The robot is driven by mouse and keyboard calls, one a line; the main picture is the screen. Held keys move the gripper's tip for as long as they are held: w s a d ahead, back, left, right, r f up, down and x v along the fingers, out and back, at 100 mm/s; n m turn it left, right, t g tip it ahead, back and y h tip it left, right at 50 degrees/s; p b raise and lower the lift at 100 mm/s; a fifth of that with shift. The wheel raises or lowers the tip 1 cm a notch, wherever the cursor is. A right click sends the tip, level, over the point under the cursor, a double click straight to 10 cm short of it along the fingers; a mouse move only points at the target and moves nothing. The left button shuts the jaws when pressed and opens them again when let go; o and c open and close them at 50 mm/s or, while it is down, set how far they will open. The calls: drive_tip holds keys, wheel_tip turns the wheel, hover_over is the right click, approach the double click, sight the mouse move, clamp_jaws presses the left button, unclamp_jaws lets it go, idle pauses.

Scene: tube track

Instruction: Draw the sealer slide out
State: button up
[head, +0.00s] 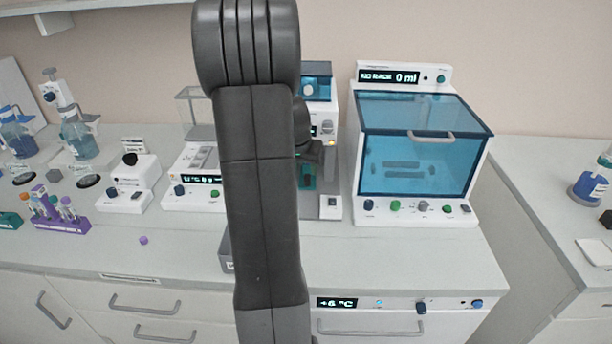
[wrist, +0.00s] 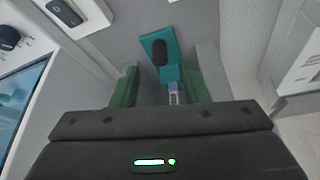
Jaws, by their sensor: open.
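The sealer (head: 318,118), a white unit with a blue window, stands behind my arm near the middle of the counter, partly hidden. In the wrist view a teal slide piece (wrist: 172,73) with a black oval knob (wrist: 160,52) lies in a grey channel. My gripper (wrist: 158,82) is open, its green fingers spread to the left and right of the teal piece's near part. I see no clear contact. A small pale tube-like item (wrist: 174,97) shows between the fingers. In the head view my arm hides much of the sealer's front.
A blue-windowed cabinet (head: 418,150) stands close to the right of the sealer. A balance (head: 198,195) and a white knobbed device (head: 128,188) stand to the left, with a purple tube rack (head: 58,215) further left. The counter front (head: 420,257) is mostly clear.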

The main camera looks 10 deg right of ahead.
sight(307, 177)
drive_tip(key=shift+p+x, duration=0.3)
drive_tip(key=shift+x, duration=2.75)
clamp_jaws()
